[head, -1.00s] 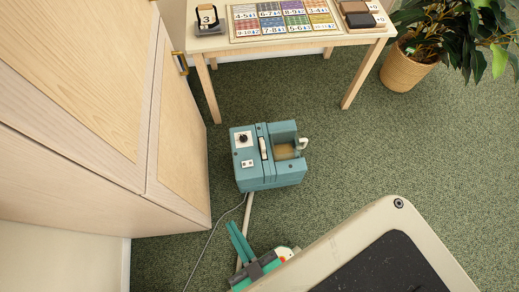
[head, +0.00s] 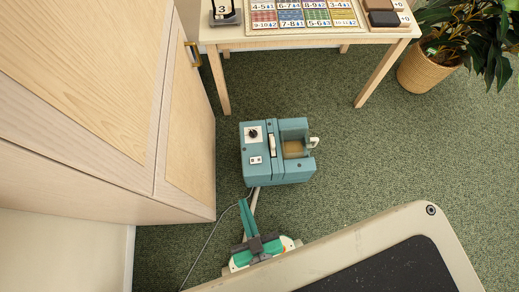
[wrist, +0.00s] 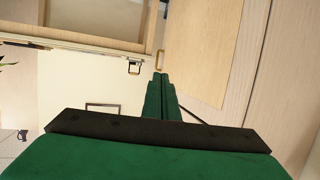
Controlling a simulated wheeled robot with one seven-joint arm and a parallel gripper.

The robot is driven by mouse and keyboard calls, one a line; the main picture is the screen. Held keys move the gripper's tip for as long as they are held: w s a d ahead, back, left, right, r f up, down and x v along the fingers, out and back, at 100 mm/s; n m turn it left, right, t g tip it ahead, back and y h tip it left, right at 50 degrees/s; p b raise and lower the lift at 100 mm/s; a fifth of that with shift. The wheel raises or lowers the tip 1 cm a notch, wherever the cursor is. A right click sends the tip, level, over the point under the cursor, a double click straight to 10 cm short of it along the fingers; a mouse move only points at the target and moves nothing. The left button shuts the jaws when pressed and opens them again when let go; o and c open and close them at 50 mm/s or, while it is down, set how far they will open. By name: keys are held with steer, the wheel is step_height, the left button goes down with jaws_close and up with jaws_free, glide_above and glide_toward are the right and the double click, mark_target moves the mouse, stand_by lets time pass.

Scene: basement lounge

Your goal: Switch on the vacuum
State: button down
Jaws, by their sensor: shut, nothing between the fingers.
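The vacuum (head: 285,172) is a teal boxy machine standing on the carpet in the middle of the head view. Its top has a white plate with a round black knob (head: 253,134), a small white plate with two sockets or switches (head: 256,160), and a pale lever-like part (head: 272,146) in a slot. My gripper (head: 243,202) is in front of the vacuum in the picture, its green fingers together and empty, apart from the control plates. In the wrist view the shut green fingers (wrist: 159,76) point away; I cannot make out the vacuum there.
A pale wooden cabinet (head: 185,150) with a brass handle stands close on the left. A wooden table (head: 300,40) with cards stands behind, a potted plant (head: 425,68) at back right. A thin cord (head: 212,243) runs along the carpet. Open carpet lies right of the vacuum.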

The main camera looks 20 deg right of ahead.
steer(key=w+d+f+g, duration=0.2)
steer(key=w+f, duration=0.2)
steer(key=f, duration=0.4)
steer(key=w+d+f+m+g+h, duration=0.1)
steer(key=w+d+f+g, duration=0.1)
steer(key=w+f, duration=0.35)
steer(key=w+d+f+g, duration=0.2)
steer(key=w+f, duration=0.1)
steer(key=f, duration=0.7)
steer(key=w+d+f+m+g, duration=0.1)
steer(key=w+d+f+g, duration=0.4)
steer(key=w, duration=0.6)
steer(key=shift+w+d+f+m, duration=0.2)
steer(key=shift+d+f+m, duration=0.2)
steer(key=shift+d+f, duration=0.25)
glide_above(259, 159)
steer(key=s, duration=0.1)
steer(key=f, duration=1.2)
steer(key=shift+s+a, duration=0.1)
steer(key=shift+a, duration=0.15)
steer(key=shift+d+f, duration=0.1)
steer(key=shift+f, duration=0.65)
